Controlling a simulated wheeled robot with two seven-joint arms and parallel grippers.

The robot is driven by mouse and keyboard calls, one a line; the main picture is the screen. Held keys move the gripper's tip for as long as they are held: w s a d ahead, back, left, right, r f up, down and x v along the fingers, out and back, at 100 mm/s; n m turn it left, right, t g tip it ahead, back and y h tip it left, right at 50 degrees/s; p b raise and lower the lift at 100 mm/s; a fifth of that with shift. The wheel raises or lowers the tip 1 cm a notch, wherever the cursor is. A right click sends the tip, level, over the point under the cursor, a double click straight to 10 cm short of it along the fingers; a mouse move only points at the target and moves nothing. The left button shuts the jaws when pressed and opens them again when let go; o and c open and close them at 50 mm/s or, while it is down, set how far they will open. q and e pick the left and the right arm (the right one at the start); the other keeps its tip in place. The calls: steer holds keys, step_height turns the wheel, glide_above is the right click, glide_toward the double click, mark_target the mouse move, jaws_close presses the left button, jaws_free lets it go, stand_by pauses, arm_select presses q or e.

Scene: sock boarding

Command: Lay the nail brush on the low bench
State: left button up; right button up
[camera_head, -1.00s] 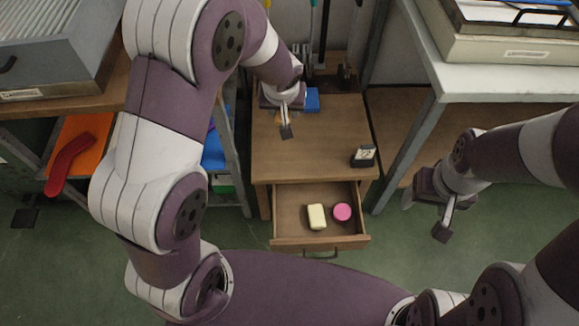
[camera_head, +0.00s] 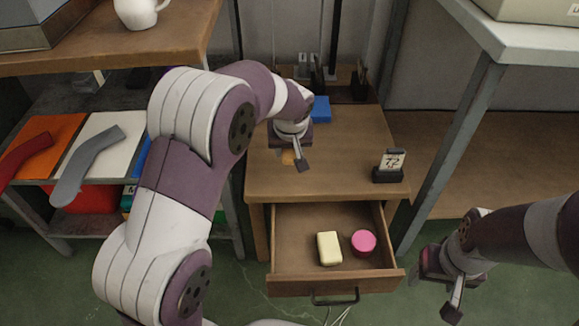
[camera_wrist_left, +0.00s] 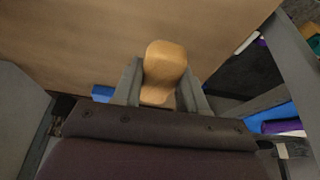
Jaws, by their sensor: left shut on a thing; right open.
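My left gripper (camera_head: 298,163) is over the top of the wooden drawer unit (camera_head: 335,170). It is shut on the nail brush, a tan, rounded wooden piece that shows between the fingers in the left wrist view (camera_wrist_left: 165,62). In the head view only a small orange-tan bit of the nail brush (camera_head: 287,157) shows beside the gripper. I cannot tell if it touches the top. My right gripper (camera_head: 453,300) is open and empty, right of the open drawer. No surface is clearly marked as the low bench; the drawer unit may be it.
The open drawer (camera_head: 300,287) holds a cream block (camera_head: 329,248) and a pink round item (camera_head: 363,243). A number card in a dark holder (camera_head: 390,166) and a blue block (camera_head: 320,109) stand on the unit. A shelf is at left, a white-topped table (camera_head: 520,42) at right.

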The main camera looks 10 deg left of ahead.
arm_select(q)
steer(key=shift+w+a+f, duration=0.2)
steer(key=shift+w+f, duration=0.05)
steer(key=shift+f, duration=0.1)
step_height(320, 180, down, 4)
steer(key=b, duration=0.3)
steer(key=shift+f+b, duration=0.1)
steer(key=shift+b, duration=0.25)
steer(key=shift+r, duration=0.3)
steer(key=shift+f, duration=0.2)
steer(key=o, duration=1.1)
